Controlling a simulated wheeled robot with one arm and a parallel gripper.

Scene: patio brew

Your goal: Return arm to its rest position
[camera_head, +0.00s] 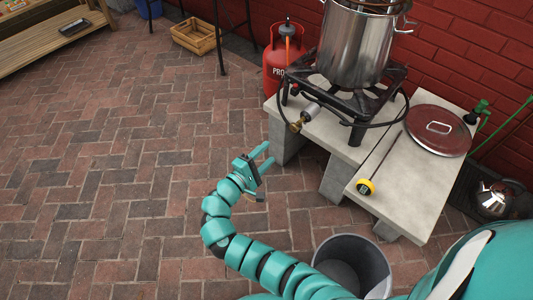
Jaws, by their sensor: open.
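My gripper (264,158) is at the end of my teal segmented arm, over the brick paving, left of the stone bench (398,192). Its two fingers point up and to the right and stand apart. Nothing shows between them. The arm curves up from the bottom of the view, left of a grey bucket.
A steel pot (353,45) stands on a black burner (360,104) on the bench. A red lid (437,130) and a yellow-headed probe (366,187) lie to its right. A red gas cylinder (278,66) stands behind. The grey bucket (383,262) is below. Open paving lies left.

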